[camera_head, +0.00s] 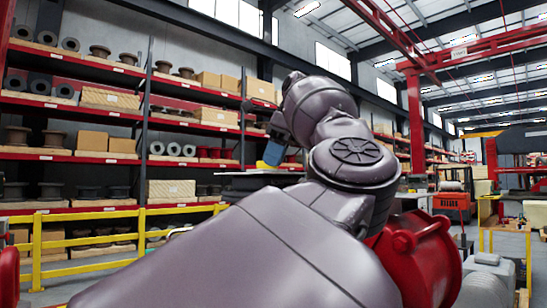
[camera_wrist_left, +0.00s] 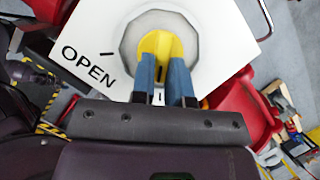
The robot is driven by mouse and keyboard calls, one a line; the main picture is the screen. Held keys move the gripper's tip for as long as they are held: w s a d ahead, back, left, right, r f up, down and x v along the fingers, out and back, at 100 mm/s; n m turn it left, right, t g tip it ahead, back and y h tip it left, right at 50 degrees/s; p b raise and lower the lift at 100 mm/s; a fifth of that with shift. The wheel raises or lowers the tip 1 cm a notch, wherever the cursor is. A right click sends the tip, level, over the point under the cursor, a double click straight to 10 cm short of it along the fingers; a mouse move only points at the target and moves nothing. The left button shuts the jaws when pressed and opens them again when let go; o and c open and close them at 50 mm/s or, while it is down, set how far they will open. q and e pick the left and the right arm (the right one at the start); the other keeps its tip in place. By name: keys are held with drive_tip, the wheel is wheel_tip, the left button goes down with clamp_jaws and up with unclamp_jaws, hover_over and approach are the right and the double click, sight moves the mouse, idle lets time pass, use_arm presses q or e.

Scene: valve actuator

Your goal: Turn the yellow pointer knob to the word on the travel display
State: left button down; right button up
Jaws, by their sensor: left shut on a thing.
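In the left wrist view the yellow pointer knob (camera_wrist_left: 157,43) sits at the middle of a grey faceted dial (camera_wrist_left: 131,37) on a white plate (camera_wrist_left: 225,35). The word OPEN (camera_wrist_left: 88,66) is printed on the plate left of the dial, with a short black tick beside it. My left gripper (camera_wrist_left: 164,65) has its two blue fingers shut on the knob, one on each side. Another black mark shows between the fingers. I see no readable travel display. My right gripper is not in view.
A red valve housing (camera_head: 425,262) stands beside my arm at the right. Red parts (camera_wrist_left: 248,105) also lie close to the plate in the left wrist view. A yellow guard rail (camera_head: 90,240) and loaded shelves (camera_head: 100,150) stand behind at the left.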

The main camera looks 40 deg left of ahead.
use_arm(q)
drive_tip(key=shift+w+n+g, duration=0.1)
drive_tip(key=shift+n+g, duration=0.2)
drive_tip(key=shift+n, duration=0.6)
drive_tip(key=c, duration=1.1)
unclamp_jaws()
